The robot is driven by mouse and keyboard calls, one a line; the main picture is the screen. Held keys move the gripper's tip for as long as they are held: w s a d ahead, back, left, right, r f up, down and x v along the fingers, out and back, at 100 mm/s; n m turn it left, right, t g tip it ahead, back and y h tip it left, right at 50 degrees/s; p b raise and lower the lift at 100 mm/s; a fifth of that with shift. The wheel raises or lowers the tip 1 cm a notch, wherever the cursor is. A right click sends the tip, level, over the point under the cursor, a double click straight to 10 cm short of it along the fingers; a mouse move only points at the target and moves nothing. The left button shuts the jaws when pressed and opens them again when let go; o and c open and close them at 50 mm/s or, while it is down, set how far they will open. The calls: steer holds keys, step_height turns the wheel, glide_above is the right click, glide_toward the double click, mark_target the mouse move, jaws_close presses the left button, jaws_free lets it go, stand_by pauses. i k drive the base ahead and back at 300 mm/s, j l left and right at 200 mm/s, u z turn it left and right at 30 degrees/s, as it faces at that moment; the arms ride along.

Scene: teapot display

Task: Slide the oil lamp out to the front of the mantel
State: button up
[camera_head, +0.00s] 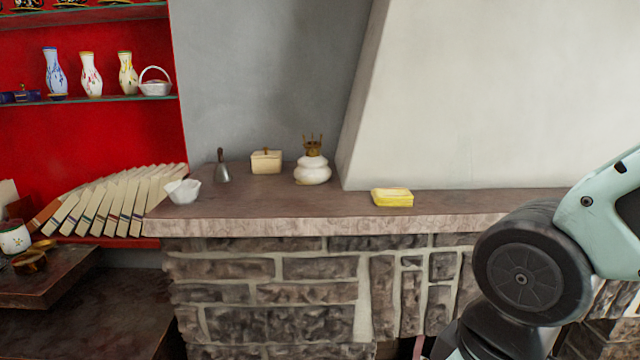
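The oil lamp (312,170) has a round white body and a brass-coloured burner on top. It stands upright on the stone mantel (290,212), set back from the front edge and close to the left side of the white chimney hood. My gripper is not in view. Part of my arm shows at the right, in front of the mantel, and hides some of the mantel's right part.
A cream box (266,162) and a small bell (222,170) stand left of the lamp. A white bowl (183,191) is near the left end, a yellow block (392,197) to the right. The mantel directly in front of the lamp is clear. The chimney hood (450,100) rises behind.

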mark_target(310, 171)
steer(key=u, duration=1.7)
steer(key=l, duration=0.7)
steer(key=i+l, duration=0.15)
steer(key=l, duration=0.55)
